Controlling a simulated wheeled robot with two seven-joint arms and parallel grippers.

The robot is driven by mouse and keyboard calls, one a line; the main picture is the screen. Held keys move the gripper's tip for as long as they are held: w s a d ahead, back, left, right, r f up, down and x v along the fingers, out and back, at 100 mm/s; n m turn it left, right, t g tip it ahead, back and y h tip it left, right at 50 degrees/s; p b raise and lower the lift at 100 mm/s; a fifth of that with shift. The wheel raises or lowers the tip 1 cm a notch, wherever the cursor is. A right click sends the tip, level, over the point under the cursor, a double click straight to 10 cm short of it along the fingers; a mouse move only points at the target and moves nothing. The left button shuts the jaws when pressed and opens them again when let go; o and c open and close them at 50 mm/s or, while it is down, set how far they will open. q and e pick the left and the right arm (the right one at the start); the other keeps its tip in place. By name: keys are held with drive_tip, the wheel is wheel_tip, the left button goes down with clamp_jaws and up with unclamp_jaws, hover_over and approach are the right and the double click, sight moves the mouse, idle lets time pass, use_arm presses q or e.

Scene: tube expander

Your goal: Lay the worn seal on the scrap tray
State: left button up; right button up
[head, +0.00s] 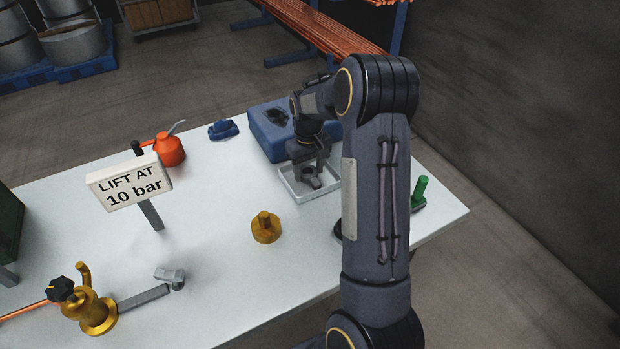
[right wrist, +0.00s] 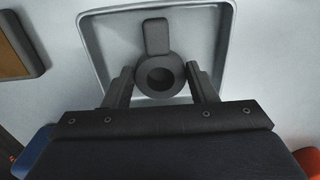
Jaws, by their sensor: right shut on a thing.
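My right gripper (head: 310,170) points down over the scrap tray (head: 292,187), a shallow pale tray with a raised rim. The right wrist view shows its two fingers (right wrist: 160,70) shut on the sides of the worn seal (right wrist: 156,37), a dark grey ring with a rounded tab. The seal lies within the outline of the tray (right wrist: 88,45). I cannot tell whether it touches the tray floor. In the head view the seal is small and dark under the fingers. My left gripper is not in view.
A blue box (head: 265,140) stands just behind the tray. An orange oil can (head: 169,150), a blue cloth (head: 223,129), a sign (head: 130,181), a brass piece (head: 266,228) and a brass valve fitting (head: 92,312) are on the white table. A green-handled item (head: 420,190) is right of my arm.

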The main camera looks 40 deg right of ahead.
drive_tip(key=shift+f, duration=0.25)
idle(0.3)
drive_tip(key=o, duration=1.3)
drive_tip(key=shift+c, duration=0.2)
wheel_tip(320, 180, up, 9)
drive_tip(key=p, duration=0.6)
drive_tip(key=shift+f, duration=0.15)
